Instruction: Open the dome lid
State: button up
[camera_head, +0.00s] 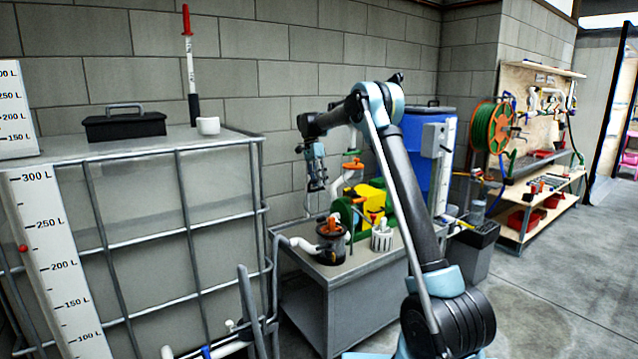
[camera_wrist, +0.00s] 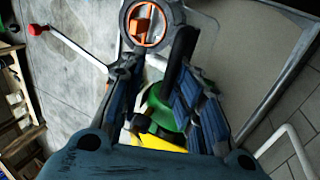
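A dark, see-through dome-like filter housing with an orange handle on top (camera_head: 331,229) stands on the grey cabinet; I take its top to be the dome lid. In the wrist view a round dark-rimmed piece with an orange handle (camera_wrist: 147,24), which looks like the same lid, lies beyond the fingertips. It looks closed, though its seam is too small to tell. My gripper (camera_head: 317,184) points down above the cabinet, above and slightly left of the housing. In the wrist view its two blue fingers (camera_wrist: 150,75) are spread and hold nothing. They look apart from the lid.
A green and yellow pump (camera_head: 372,203) stands right behind the housing, and partly between my fingers in the wrist view. A white ribbed cup (camera_head: 382,238) stands to its right. White pipes run beside them. A caged tank (camera_head: 150,235) fills the left; a blue barrel (camera_head: 415,150) stands behind.

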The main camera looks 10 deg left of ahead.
jog(key=shift+s+r, duration=0.15)
jog(key=shift+r, duration=0.45)
jog(key=v, duration=1.1)
jog(key=shift+a, duration=0.15)
jog(key=shift+c, duration=0.6)
